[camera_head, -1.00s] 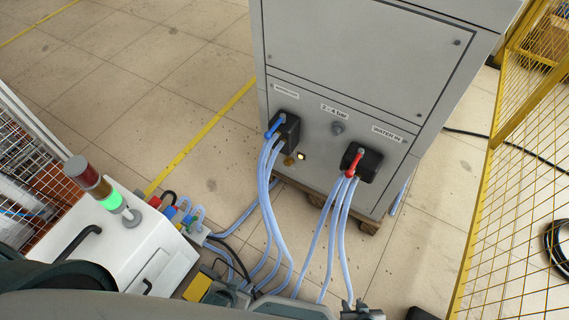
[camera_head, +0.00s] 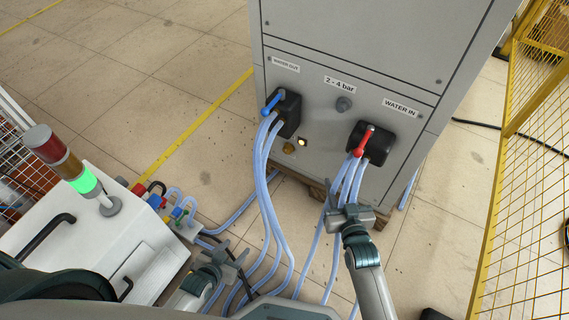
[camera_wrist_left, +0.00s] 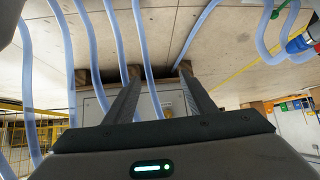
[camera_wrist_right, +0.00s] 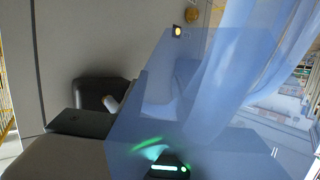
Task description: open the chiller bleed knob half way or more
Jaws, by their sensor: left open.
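The grey chiller cabinet (camera_head: 345,60) stands ahead with its panel facing me. A small round grey knob (camera_head: 344,104) sits under the "2 - 4 bar" label; a brass fitting (camera_head: 288,148) sits lower left, beside a lit yellow indicator (camera_head: 303,142). I cannot tell from markings which is the bleed knob. My left gripper (camera_head: 228,258) is open and empty, low left of the cabinet among the hoses; its spread fingers show in the left wrist view (camera_wrist_left: 160,90). My right gripper (camera_head: 350,213) is at the hoses below the red-handled valve; its jaw opening is unclear, as a hose covers its wrist view.
A blue handle (camera_head: 272,103) and a red handle (camera_head: 363,141) sit at black hose ports. Several pale blue hoses (camera_head: 268,190) hang down to the floor. A white machine (camera_head: 100,240) with a signal lamp stands left, a yellow mesh fence (camera_head: 520,190) right.

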